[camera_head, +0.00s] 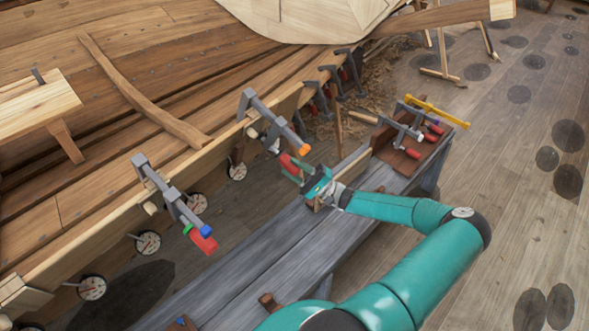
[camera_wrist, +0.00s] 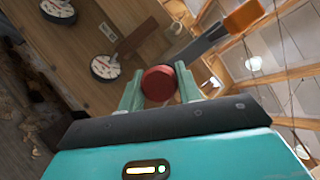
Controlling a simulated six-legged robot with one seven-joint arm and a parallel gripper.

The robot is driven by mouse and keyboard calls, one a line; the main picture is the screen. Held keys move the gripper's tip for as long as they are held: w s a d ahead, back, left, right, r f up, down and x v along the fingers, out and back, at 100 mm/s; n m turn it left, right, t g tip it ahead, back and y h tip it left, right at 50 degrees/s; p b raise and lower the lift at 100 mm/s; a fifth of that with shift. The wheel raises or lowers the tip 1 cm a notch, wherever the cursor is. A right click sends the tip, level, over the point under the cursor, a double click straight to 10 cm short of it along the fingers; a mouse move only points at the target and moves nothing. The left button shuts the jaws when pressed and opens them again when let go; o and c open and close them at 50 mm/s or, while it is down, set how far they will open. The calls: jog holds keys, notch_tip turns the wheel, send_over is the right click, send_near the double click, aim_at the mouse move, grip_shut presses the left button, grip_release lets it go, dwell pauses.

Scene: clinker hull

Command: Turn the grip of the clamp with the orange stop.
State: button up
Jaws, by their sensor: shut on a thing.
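The clamp with the orange stop (camera_head: 270,120) is a grey bar clamp on the edge of the hull planking. Its orange stop (camera_head: 304,149) is at the bar's lower right end, and the stop also shows at the upper right of the wrist view (camera_wrist: 243,17). Its red grip (camera_head: 288,163) hangs below the bar. My gripper (camera_head: 296,175) reaches the grip from the lower right. In the wrist view, the round end of the red grip (camera_wrist: 158,84) sits between the two green fingers of my gripper (camera_wrist: 159,90), which are shut on it.
Another grey clamp (camera_head: 172,200) with blue and green stops and a red grip stands at left on the hull edge. Several dark clamps line the edge farther back. A grey bench (camera_head: 250,238) runs below my arm, with a tray of clamps (camera_head: 397,160) at its far end. Round dials hang below the planking.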

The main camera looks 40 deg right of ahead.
jog(key=m+t, duration=0.2)
jog(key=m, duration=0.2)
jog(key=shift+f+m+h, duration=0.1)
jog(key=shift+m+h, duration=0.3)
jog(key=shift+m+t+h, duration=0.55)
jog(key=shift+m+t, duration=0.15)
jog(key=shift+m, duration=0.7)
jog(key=shift+m+t+h, duration=0.55)
jog(key=shift+m+t, duration=0.15)
jog(key=shift+m, duration=0.7)
jog(key=shift+m, duration=0.3)
jog(key=o, duration=1)
jog(key=shift+w, duration=0.1)
jog(key=v, duration=1.3)
jog(key=shift+s+f, duration=0.3)
